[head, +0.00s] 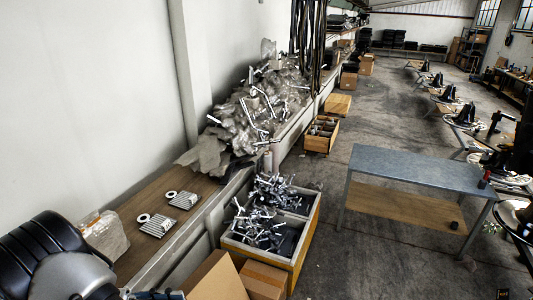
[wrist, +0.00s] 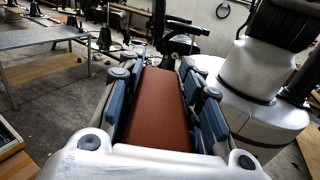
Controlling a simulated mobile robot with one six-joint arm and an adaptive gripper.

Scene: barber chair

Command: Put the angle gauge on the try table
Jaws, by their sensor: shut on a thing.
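My gripper (wrist: 168,68) is shut on a long reddish-brown block (wrist: 158,110) in the wrist view, with its blue-padded fingers along both sides. I take this block to be the angle gauge; no scale or markings show on it. The block is held clear of any surface, above the floor. The try table, a blue-grey topped table (head: 420,172) with a lower wooden shelf, stands right of centre in the head view. A like table (wrist: 35,37) shows at the upper left of the wrist view, apart from the gripper. My gripper is not clearly seen in the head view.
A small dark item with red (head: 485,180) stands at the table's right end; the rest of its top is bare. A yellow-edged bin of metal parts (head: 311,235) and cardboard boxes (head: 263,280) stand left of it. Bare floor (head: 345,255) lies between bin and table.

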